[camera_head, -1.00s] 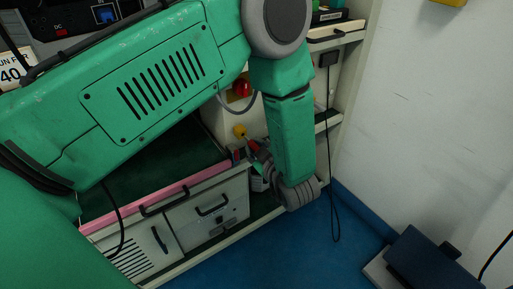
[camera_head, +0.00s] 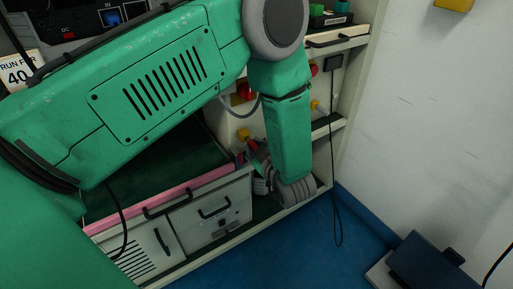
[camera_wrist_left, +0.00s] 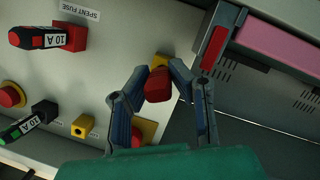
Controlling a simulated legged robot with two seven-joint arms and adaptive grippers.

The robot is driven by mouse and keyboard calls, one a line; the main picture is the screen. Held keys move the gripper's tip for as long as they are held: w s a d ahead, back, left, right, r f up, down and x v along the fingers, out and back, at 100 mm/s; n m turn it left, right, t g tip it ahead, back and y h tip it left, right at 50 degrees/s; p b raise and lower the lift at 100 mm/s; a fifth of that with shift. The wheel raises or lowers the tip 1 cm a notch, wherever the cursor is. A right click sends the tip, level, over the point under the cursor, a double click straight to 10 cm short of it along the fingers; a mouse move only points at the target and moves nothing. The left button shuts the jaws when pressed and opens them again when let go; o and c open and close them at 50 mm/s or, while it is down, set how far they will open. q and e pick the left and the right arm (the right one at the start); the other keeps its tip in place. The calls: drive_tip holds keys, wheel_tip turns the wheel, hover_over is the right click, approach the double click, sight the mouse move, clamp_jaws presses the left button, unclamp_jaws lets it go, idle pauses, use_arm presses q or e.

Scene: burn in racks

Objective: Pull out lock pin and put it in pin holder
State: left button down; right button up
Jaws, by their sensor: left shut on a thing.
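In the left wrist view, my left gripper (camera_wrist_left: 157,88) has both fingers closed around a red block-like grip (camera_wrist_left: 158,86), which I take to be the lock pin. A yellow block (camera_wrist_left: 161,61) shows just behind its upper end, and another yellow block (camera_wrist_left: 147,130) lies below, partly behind a finger. Which is the pin holder I cannot tell. The pin's far end is hidden. In the head view, the left gripper (camera_head: 262,168) is low against the rack front, mostly behind my green forearm. My right gripper is not in view.
The wrist view shows a fuse (camera_wrist_left: 39,38) in a red holder marked spent fuse, another fuse (camera_wrist_left: 27,123), a yellow socket (camera_wrist_left: 83,126) and a red button (camera_wrist_left: 11,95). A pink-edged drawer unit (camera_head: 172,197) stands left of the gripper.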

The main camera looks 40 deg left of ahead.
use_arm(q)
drive_tip(key=shift+w+a, duration=0.3)
drive_tip(key=shift+a, duration=0.4)
drive_tip(key=c, duration=1.4)
unclamp_jaws()
drive_tip(key=shift+o, duration=0.2)
drive_tip(key=shift+d, duration=0.1)
